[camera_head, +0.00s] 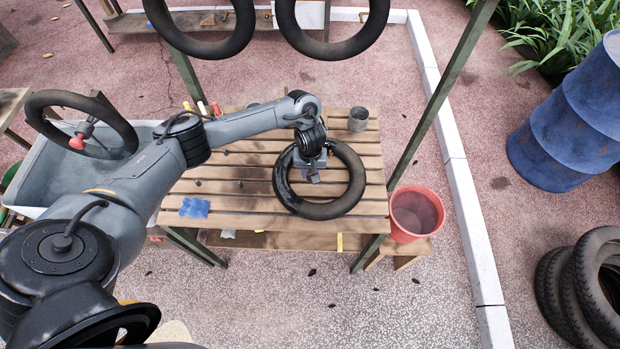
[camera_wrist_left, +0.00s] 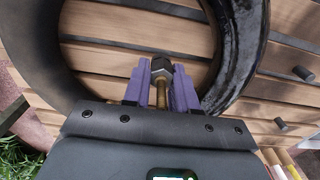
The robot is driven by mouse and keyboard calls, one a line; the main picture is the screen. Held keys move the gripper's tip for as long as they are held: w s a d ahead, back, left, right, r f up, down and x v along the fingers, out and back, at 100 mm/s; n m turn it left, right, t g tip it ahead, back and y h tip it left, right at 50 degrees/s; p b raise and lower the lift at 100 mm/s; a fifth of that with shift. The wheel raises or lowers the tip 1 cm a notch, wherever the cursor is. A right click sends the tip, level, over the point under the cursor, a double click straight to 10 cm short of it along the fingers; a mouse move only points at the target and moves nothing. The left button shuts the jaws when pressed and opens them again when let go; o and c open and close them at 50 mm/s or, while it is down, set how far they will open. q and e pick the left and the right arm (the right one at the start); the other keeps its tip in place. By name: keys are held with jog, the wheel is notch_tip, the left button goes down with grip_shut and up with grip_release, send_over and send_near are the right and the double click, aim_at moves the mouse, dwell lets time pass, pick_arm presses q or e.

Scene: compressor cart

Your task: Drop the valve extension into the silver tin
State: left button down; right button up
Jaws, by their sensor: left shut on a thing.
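My left gripper (camera_head: 313,178) reaches over the bench from the left, above the opening of a black tyre (camera_head: 347,203). In the left wrist view its purple fingers (camera_wrist_left: 160,92) are shut on the valve extension (camera_wrist_left: 161,68), a brass stem with a dark hexagonal end. The extension is hard to make out in the head view. The silver tin (camera_head: 358,119) stands at the back right of the slatted bench, behind and to the right of the gripper, apart from it. My right gripper is not in view.
Small dark pieces (camera_wrist_left: 303,73) and a blue cloth (camera_head: 195,208) lie on the bench (camera_head: 250,216). Two tyres (camera_head: 330,45) hang above its back. A green post (camera_head: 440,90) rises at the right, near a red bucket (camera_head: 417,213). A grey tub (camera_head: 62,178) stands left.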

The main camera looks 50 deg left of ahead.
aim_at(310, 183)
pick_arm(q)
notch_tip(310, 183, down, 4)
jog(key=shift+r+b, duration=0.1)
jog(key=shift+b, duration=0.5)
jog(key=c, duration=0.9)
grip_release()
jog(key=shift+f, duration=0.2)
